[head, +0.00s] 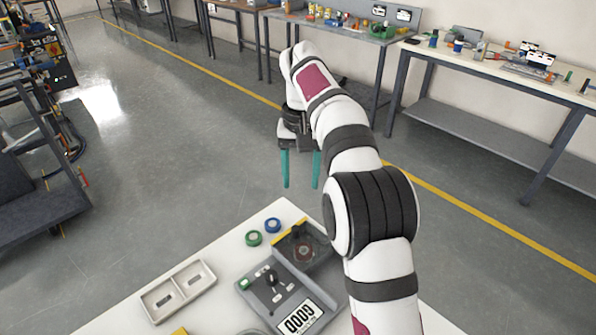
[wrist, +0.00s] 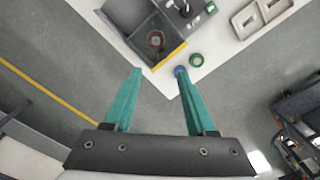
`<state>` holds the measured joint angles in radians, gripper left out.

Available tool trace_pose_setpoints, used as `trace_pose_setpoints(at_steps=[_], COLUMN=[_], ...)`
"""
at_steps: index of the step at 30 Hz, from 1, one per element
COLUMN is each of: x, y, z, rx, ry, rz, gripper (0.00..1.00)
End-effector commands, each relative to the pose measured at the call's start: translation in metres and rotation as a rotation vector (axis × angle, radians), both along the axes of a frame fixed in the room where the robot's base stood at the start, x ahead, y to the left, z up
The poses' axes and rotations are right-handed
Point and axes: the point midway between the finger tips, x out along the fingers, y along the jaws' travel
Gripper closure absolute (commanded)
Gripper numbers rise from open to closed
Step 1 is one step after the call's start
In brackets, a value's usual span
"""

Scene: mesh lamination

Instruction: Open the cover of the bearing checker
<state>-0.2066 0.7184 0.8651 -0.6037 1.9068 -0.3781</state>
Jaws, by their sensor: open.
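The bearing checker (head: 262,292) is a grey unit on the white table, with a digital display, a green button and a small black post. At its far end is a dark box section with a yellow edge strip (head: 289,234), which looks like the cover. A round reddish-brown part shows in or under it; I cannot tell how far the cover is open. The box section (wrist: 139,32) also shows in the wrist view, with its yellow strip towards me. My gripper (head: 301,187) is open and empty, with teal fingers pointing down, beyond the table's far corner and apart from the checker.
A green ring (head: 254,238) and a blue ring (head: 272,225) lie beside the yellow strip. A pale two-compartment tray (head: 178,290) lies to the left on the table (head: 222,262). Workbenches stand along the far wall, well away. A dark rack stands at left.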

Motion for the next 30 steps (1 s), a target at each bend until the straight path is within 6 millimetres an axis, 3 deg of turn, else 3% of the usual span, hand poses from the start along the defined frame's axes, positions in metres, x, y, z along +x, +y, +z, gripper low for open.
trace_pose_setpoints(at_steps=[3,8,15,21,25,30], x=[0.018,0.02,0.02,0.02,0.021,0.021], y=[0.01,0.012,0.011,0.011,0.011,0.011], z=[-0.015,-0.035,-0.106,-0.153,-0.168,-0.173], rx=[-0.008,-0.011,-0.009,-0.009,-0.009,-0.008], ry=[-0.007,-0.006,-0.006,-0.011,-0.012,-0.014], rz=[0.026,0.032,0.03,0.028,0.028,0.027], gripper=[0.44,0.44,0.44,0.44,0.44,0.44])
